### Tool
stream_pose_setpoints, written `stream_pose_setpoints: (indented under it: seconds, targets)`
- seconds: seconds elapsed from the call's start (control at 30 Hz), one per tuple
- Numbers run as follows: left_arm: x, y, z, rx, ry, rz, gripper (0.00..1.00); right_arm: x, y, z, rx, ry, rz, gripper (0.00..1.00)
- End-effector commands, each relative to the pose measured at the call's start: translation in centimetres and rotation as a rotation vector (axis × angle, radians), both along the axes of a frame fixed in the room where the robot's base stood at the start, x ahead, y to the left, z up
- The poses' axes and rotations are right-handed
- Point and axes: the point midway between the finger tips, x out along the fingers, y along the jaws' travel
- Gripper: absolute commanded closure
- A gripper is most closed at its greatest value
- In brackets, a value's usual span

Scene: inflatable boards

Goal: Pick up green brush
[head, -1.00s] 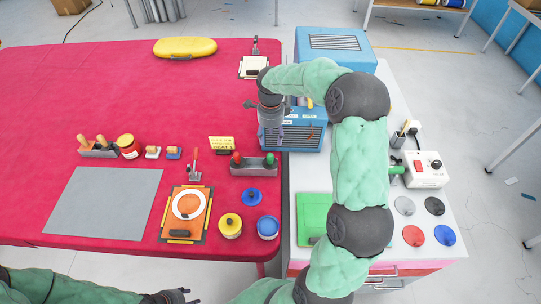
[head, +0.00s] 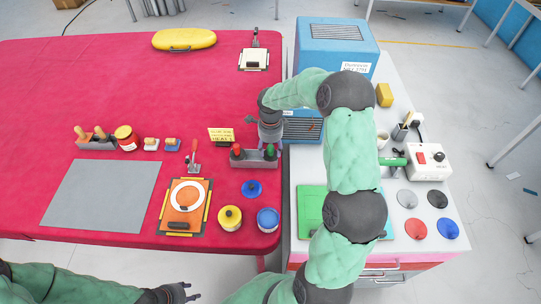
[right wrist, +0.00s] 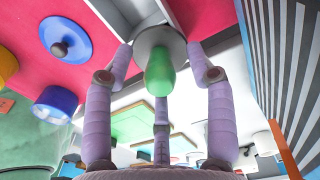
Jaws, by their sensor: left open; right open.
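The green brush (head: 269,151) stands in a grey holder (head: 254,164) near the right edge of the red table, beside a red-handled brush (head: 236,151). My right gripper (head: 270,143) is open just above and around the green brush's handle. In the right wrist view the green handle (right wrist: 159,72) lies between the spread fingers of this gripper (right wrist: 160,85), with a grey round part behind it. I cannot tell whether a finger touches it. My left gripper (head: 185,291) is open and empty at the bottom edge, in front of the table.
A yellow sign (head: 221,136) stands left of the holder. A blue machine (head: 335,48) stands on the white cabinet to the right.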

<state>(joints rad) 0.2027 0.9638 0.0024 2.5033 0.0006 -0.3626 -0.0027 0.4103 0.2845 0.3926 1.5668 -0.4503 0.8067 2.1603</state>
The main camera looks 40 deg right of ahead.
Motion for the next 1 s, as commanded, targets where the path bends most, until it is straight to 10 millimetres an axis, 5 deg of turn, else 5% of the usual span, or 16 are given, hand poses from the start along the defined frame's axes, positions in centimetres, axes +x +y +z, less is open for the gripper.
stream_pose_setpoints:
  seconds: [0.23,0.43,1.0]
  targets:
    - [0.0,0.0,0.0,0.0,0.0,0.0,0.57,0.0,0.0,-0.2,-0.001,-0.001,0.0,0.44]
    - [0.0,0.0,0.0,0.0,0.0,0.0,0.57,0.0,0.0,-0.2,-0.001,-0.001,0.0,1.0]
    - [0.0,0.0,0.4,0.0,0.0,0.0,0.57,0.1,0.0,1.4,-0.001,-0.003,0.0,1.0]
